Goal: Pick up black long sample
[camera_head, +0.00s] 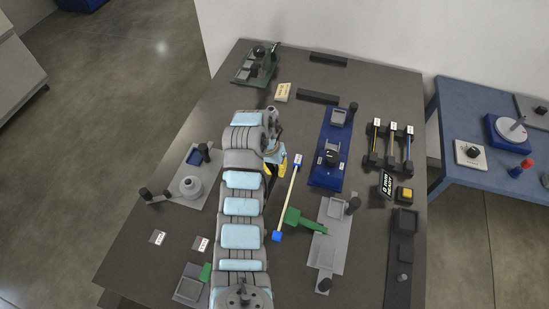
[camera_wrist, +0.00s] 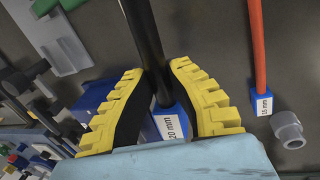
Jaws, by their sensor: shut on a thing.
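The black long sample (camera_wrist: 144,35) is a thick black rod. It runs up through the wrist view from a blue end piece with a white label reading 20 mm. My gripper (camera_wrist: 155,78) has its ridged yellow fingers closed around the rod just above that end piece. In the head view my gripper (camera_head: 274,168) is over the middle of the dark table, left of a pale rod sample (camera_head: 288,198). The held sample is mostly hidden by my arm there, and I cannot tell its height over the table.
A red-orange rod (camera_wrist: 258,45) with a blue 15 mm end is beside my gripper, near a grey ring (camera_wrist: 288,129). A blue fixture (camera_head: 332,150), a grey fixture (camera_head: 334,222) and a rack with three thin samples (camera_head: 391,147) stand to the right on the table (camera_head: 385,90).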

